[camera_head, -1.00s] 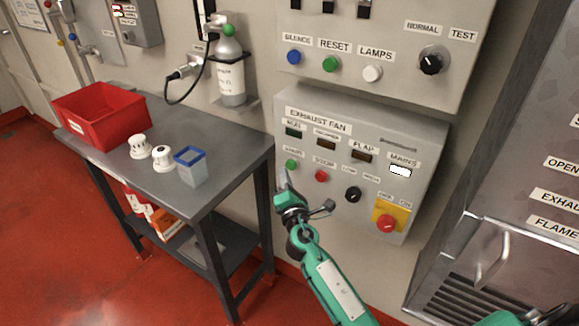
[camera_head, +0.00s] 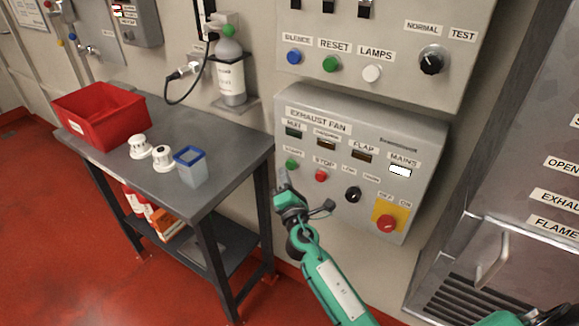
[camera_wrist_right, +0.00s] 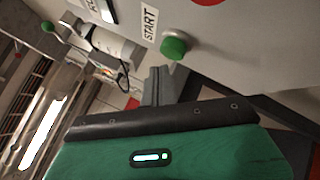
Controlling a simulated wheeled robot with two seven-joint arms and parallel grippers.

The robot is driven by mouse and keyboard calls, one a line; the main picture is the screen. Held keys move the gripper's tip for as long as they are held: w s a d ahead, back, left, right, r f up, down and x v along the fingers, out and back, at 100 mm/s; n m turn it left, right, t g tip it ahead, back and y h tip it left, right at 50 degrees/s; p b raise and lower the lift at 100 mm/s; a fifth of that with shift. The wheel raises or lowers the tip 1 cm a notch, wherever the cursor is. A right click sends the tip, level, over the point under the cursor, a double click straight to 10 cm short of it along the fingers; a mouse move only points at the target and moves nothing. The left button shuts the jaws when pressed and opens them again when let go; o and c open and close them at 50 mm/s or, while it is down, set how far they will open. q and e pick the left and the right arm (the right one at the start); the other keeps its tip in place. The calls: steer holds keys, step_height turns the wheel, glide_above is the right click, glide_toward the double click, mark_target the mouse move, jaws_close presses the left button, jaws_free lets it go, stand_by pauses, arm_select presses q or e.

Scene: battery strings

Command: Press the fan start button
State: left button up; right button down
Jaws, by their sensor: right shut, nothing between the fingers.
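The exhaust fan panel (camera_head: 330,225) is a grey sloped box on the wall. Its green start button (camera_head: 291,164) sits at the left of the button row, beside the red stop button (camera_head: 321,175). In the right wrist view the green button (camera_wrist_right: 174,48) shows under the START label. My right gripper (camera_head: 282,178) is shut and empty, its tips just below and left of the button in the head view. In the wrist view the fingertips (camera_wrist_right: 158,82) are very close to the button; I cannot tell whether they touch. My left gripper is not in view.
A black knob (camera_head: 353,194) and a red switch on a yellow plate (camera_head: 387,223) are further right on the panel. A grey table (camera_head: 230,156) with a red bin (camera_head: 100,115) and a blue-rimmed container (camera_head: 191,168) stands left. An alarm panel (camera_head: 400,75) is above.

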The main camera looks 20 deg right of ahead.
steer(key=shift+w+d, duration=0.1)
steer(key=shift+d, duration=0.05)
steer(key=shift+w+d, duration=0.15)
steer(key=shift+d, duration=0.05)
stand_by(0.3)
steer(key=shift+w+d, duration=0.3)
steer(key=shift+d, duration=0.15)
stand_by(0.7)
steer(key=shift+w+d, duration=0.15)
stand_by(0.4)
steer(key=shift+s+a, duration=0.7)
steer(key=shift+a, duration=0.2)
